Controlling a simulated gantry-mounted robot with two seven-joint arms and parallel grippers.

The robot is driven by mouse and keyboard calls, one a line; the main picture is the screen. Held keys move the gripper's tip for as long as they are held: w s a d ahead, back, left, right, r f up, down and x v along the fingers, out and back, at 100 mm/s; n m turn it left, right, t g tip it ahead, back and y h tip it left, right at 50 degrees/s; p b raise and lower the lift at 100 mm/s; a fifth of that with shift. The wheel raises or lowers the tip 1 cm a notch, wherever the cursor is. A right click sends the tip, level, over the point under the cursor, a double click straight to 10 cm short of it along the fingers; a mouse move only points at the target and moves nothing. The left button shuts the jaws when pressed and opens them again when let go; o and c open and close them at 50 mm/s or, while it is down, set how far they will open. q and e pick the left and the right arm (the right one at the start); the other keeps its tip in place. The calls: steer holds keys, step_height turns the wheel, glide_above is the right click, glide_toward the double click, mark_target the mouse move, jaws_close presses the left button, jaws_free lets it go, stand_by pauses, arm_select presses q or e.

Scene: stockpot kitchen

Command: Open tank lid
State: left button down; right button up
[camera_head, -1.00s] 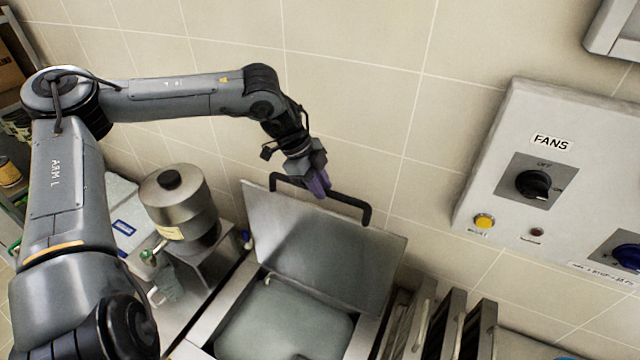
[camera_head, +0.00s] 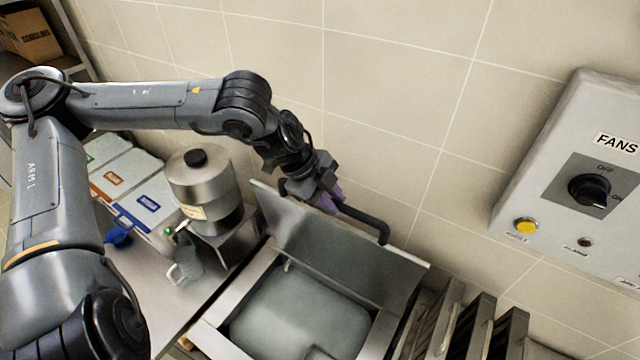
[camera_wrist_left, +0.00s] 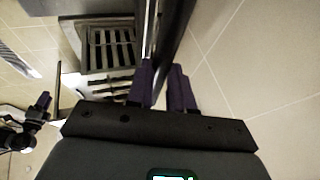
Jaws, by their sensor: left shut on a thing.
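The tank lid (camera_head: 345,245) is a flat steel plate standing steeply raised at the back of the tank (camera_head: 300,315), whose greyish inside shows below it. A black bar handle (camera_head: 368,222) runs along the lid's wall side. My left gripper (camera_head: 330,198) is shut on the lid handle near its left part, close to the wall. In the left wrist view its purple fingers (camera_wrist_left: 162,88) close around the dark bar beside the lid edge. My right gripper is not seen in the head view; an arm with a purple-tipped gripper (camera_wrist_left: 42,102) shows small at the left of the wrist view.
A steel dispenser (camera_head: 203,185) and a clear jug (camera_head: 186,266) stand left of the tank. Labelled containers (camera_head: 135,190) lie further left. Upright dark racks (camera_head: 470,325) stand right of the tank. A FANS control box (camera_head: 580,180) is on the tiled wall.

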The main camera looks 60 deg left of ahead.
arm_select(q)
steer(key=shift+s, duration=0.15)
steer(key=c, duration=1)
jaws_free()
steer(key=shift+r, duration=0.15)
steer(key=shift+s+a+r, duration=0.1)
steer(key=shift+s+r, duration=0.15)
steer(key=shift+r, duration=0.25)
steer(key=shift+b+v, duration=0.85)
steer(key=shift+v, duration=3.85)
